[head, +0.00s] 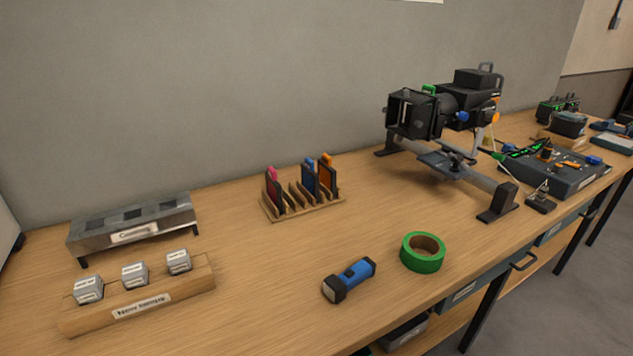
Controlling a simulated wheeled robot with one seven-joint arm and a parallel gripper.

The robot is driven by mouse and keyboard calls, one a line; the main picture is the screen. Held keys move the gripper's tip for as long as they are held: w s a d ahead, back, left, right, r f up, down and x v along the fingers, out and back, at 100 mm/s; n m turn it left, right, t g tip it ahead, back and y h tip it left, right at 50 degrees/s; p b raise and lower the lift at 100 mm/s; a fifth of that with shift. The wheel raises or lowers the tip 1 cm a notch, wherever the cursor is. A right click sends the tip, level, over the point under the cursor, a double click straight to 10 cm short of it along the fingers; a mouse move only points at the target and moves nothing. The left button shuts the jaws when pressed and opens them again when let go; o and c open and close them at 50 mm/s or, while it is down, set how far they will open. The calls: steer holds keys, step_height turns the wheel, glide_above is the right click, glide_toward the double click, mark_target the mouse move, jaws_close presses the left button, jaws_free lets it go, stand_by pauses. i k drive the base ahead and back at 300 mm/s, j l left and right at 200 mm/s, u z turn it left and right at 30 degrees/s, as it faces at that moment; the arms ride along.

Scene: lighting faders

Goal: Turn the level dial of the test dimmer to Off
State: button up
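A dark box with a tilted green-lit panel (520,152), a black knob and orange controls stands at the right of the bench. It may be the test dimmer, but I cannot read a label on it. The black knob (546,151) on its top may be the level dial; its setting is too small to tell. A small dark unit (541,202) sits in front of the box, near the bench's front edge. My gripper is not in view.
A stage lantern (455,105) on a grey rail stands left of the box. Green tape (423,252), a blue torch (349,280), a filter rack (303,206) and labelled blocks (135,273) lie leftward. A drawer handle (524,262) juts from the front. The middle bench has free room.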

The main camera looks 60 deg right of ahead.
mark_target(557, 167)
steer(key=z, duration=2.7)
steer(key=k+l+u, duration=0.15)
steer(key=l+u, duration=0.35)
steer(key=k+l+u, duration=0.2)
steer(key=u, duration=0.25)
